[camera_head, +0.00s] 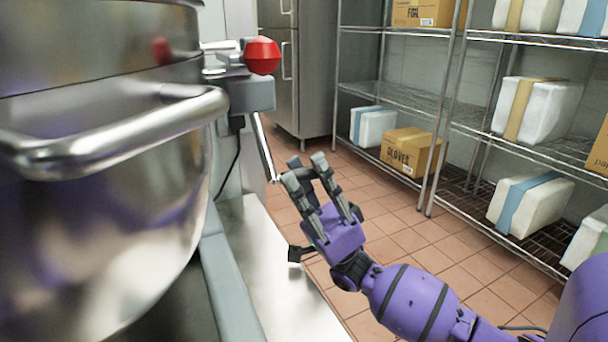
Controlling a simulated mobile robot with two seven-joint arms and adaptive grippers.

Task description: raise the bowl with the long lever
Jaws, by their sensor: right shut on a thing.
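The large shiny steel bowl (120,240) fills the left of the head view, with a thick bar handle (120,130) across it. The long lever (262,145) is a thin metal rod slanting down from a grey block on the mixer, right of the bowl. My right gripper (304,170) has dark fingers on a purple body and is at the lever's lower end, shut on it. The exact contact is hard to see, as the fingers cover little of the rod. My left gripper is not in view.
A red knob (262,55) sits above the lever. A metal base surface (270,260) lies below it. Wire shelves (400,100) with boxes and wrapped packs stand at the right, and a steel cabinet (305,70) at the back. The tiled floor (400,225) between is clear.

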